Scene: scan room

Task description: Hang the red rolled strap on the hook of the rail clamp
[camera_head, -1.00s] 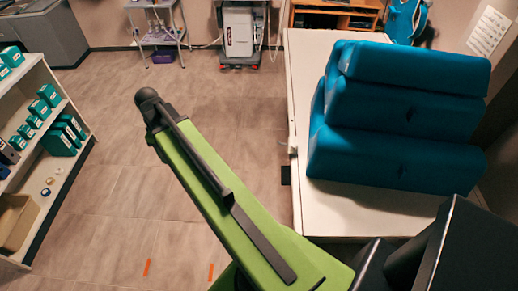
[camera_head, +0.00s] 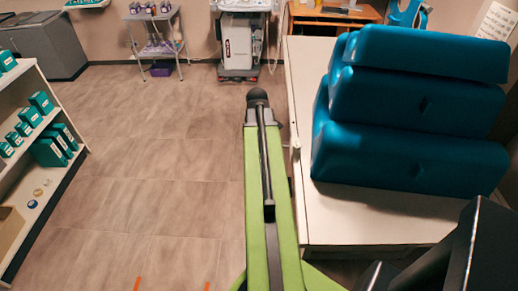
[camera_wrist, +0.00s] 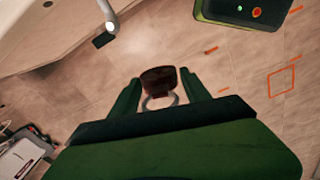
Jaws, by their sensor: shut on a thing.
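In the wrist view my gripper (camera_wrist: 160,78) is shut on a dark brownish-red thing, the rolled strap (camera_wrist: 158,77). A pale ring shows just below it, between the fingers. The strap is held over open floor, apart from the table. A grey-green bar with a pale end and a black knob, which looks like the rail clamp (camera_wrist: 104,38), is at the upper left beside the table edge. Its hook cannot be made out. In the head view a small pale fitting (camera_head: 295,151) sits on the table's left edge. My gripper and the strap do not show there.
The white table (camera_head: 350,215) at right carries stacked blue cushions (camera_head: 415,105). A shelf unit (camera_head: 45,185) with teal boxes stands at left. A trolley (camera_head: 155,40) and a wheeled machine (camera_head: 240,45) stand at the back. The floor (camera_head: 150,165) between is clear.

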